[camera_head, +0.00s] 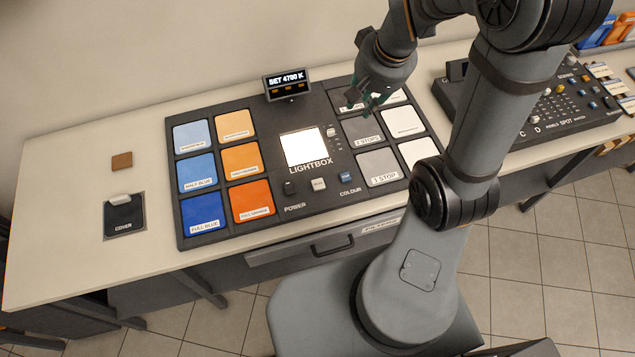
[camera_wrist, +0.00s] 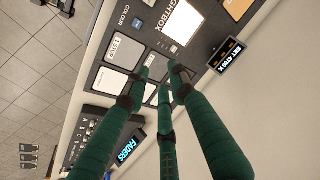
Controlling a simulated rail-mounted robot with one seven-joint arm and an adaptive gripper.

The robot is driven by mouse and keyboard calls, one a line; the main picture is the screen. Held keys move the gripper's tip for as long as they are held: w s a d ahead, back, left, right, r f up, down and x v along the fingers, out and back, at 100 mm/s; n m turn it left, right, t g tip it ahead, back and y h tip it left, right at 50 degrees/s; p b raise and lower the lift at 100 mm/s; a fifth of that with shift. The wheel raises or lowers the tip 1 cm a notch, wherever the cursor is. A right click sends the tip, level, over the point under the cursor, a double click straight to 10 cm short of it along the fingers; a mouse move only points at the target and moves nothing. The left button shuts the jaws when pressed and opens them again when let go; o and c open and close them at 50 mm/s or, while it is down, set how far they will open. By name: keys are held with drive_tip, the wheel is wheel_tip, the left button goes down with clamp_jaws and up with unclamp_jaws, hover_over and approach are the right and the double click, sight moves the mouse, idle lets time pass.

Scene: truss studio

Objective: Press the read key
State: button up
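The lightbox (camera_head: 270,135) is a dark panel with a lit white square (camera_head: 303,147) in its middle. Along its front edge are a black power knob (camera_head: 289,188), a small white key (camera_head: 318,184) whose lettering is too small to read, and a blue colour key (camera_head: 346,177), which also shows in the wrist view (camera_wrist: 136,22). My gripper (camera_head: 366,100) hangs over the panel's right-hand swatches, behind and to the right of these keys. Its green fingers in the wrist view (camera_wrist: 158,72) are apart at the tips and hold nothing.
A display (camera_head: 286,84) reading SET 4700 K stands at the panel's back. Blue and orange swatches fill its left side, grey and white ones its right. A mixer console (camera_head: 545,105) stands right. A dark cover pad (camera_head: 124,216) and a brown square (camera_head: 122,161) lie left.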

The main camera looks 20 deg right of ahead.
clamp_jaws()
idle(1.4)
